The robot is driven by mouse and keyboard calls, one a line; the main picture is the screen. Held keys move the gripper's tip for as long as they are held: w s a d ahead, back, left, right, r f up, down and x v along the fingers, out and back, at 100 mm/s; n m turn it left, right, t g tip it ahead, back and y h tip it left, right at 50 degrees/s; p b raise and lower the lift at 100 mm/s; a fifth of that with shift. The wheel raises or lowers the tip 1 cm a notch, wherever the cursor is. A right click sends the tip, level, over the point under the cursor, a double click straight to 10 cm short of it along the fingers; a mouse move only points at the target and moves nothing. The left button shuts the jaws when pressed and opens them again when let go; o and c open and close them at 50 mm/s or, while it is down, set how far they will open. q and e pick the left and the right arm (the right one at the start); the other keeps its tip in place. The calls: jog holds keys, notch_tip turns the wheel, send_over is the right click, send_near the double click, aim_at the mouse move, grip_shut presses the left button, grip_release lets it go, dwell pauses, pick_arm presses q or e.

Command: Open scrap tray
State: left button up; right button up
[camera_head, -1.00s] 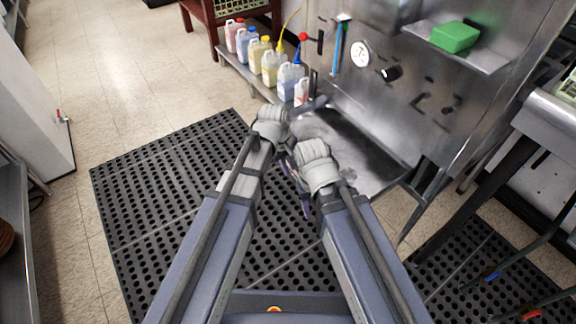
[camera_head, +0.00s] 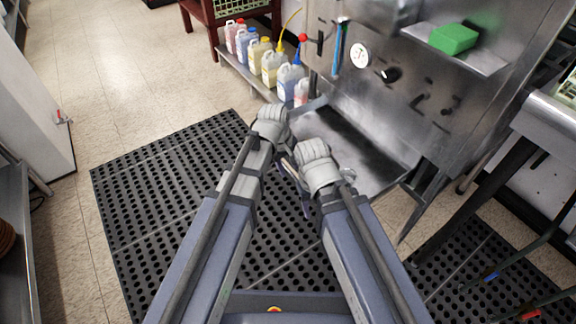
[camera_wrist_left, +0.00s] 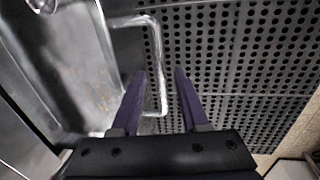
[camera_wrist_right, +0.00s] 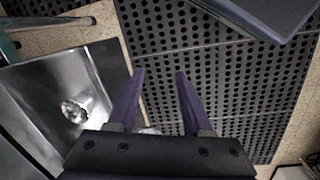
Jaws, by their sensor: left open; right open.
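The scrap tray (camera_head: 355,150) is a shallow shiny metal tray low at the foot of the steel machine, standing out from its front. It also shows in the left wrist view (camera_wrist_left: 75,75) and the right wrist view (camera_wrist_right: 60,75). Its bar handle (camera_wrist_left: 155,60) shows in the left wrist view, running between the fingers of my left gripper (camera_wrist_left: 160,74), which is open around it, with gaps beside the bar. In the head view the left gripper (camera_head: 297,180) is mostly hidden under my wrists. My right gripper (camera_wrist_right: 160,74) is open and empty over the mat, beside the tray.
A black perforated rubber mat (camera_head: 150,190) covers the floor in front. Several bottles (camera_head: 270,65) stand on a low shelf behind the tray. A steel table (camera_head: 550,110) with dark legs stands at the right.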

pick_arm(q)
notch_tip(320, 180, up, 7)
jog(key=a+p, duration=0.1)
jog(key=p, duration=0.5)
jog(key=shift+s+r+p, duration=0.15)
jog(key=shift+s+p, duration=0.25)
jog(key=shift+a, duration=0.1)
jog(key=s+a+m+g+y, duration=0.1)
jog(key=s+a+m+y, duration=0.2)
jog(key=s+m, duration=0.85)
notch_tip(320, 180, up, 29)
jog(key=s+p, duration=0.2)
jog(key=p, duration=2.7)
jog(key=shift+n, duration=0.35)
jog(key=shift+s+d, duration=0.1)
